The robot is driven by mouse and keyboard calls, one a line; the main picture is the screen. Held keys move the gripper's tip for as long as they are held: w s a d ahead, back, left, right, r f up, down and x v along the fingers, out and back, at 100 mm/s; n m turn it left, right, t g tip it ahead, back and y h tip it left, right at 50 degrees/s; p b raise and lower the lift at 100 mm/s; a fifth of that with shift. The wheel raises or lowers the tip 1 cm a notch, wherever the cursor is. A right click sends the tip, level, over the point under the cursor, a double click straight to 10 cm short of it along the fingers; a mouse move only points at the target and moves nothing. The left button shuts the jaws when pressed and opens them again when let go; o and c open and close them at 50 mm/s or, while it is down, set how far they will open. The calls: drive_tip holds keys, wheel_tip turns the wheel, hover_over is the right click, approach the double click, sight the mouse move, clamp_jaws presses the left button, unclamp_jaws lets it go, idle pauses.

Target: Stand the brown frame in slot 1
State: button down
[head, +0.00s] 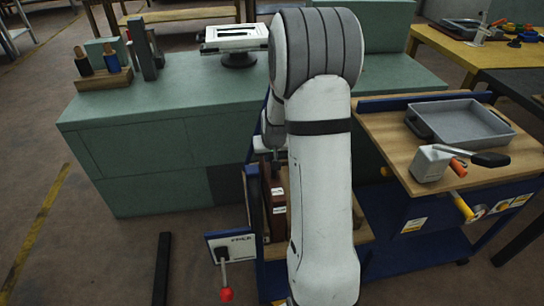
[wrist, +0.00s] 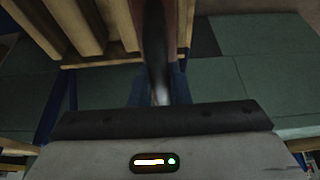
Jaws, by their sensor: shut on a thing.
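The brown frame (head: 272,200) stands roughly upright in the head view, just left of my white arm, with small white labels on its side. My gripper (head: 274,160) is at its top edge, mostly hidden behind my arm. A wooden rack (wrist: 75,25) with parallel slats lies beside the frame at the left of the wrist view. The frame's lower edge and any slot number are hidden, so I cannot tell whether it is in a slot.
A blue cart carries a wooden top (head: 385,135) with a grey tray (head: 462,122) and a white block-shaped tool (head: 432,163) at right. A green bench (head: 140,130) stands behind. A red-knobbed lever (head: 225,280) sticks out at front left.

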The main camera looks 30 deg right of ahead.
drive_tip(key=c, duration=1.8)
unclamp_jaws()
drive_tip(key=o, duration=0.4)
drive_tip(key=shift+o, duration=0.2)
drive_tip(key=p+v, duration=0.1)
drive_tip(key=v, duration=1.1)
drive_tip(key=shift+p, duration=0.35)
drive_tip(key=shift+s+r, duration=0.1)
drive_tip(key=shift+s, duration=0.05)
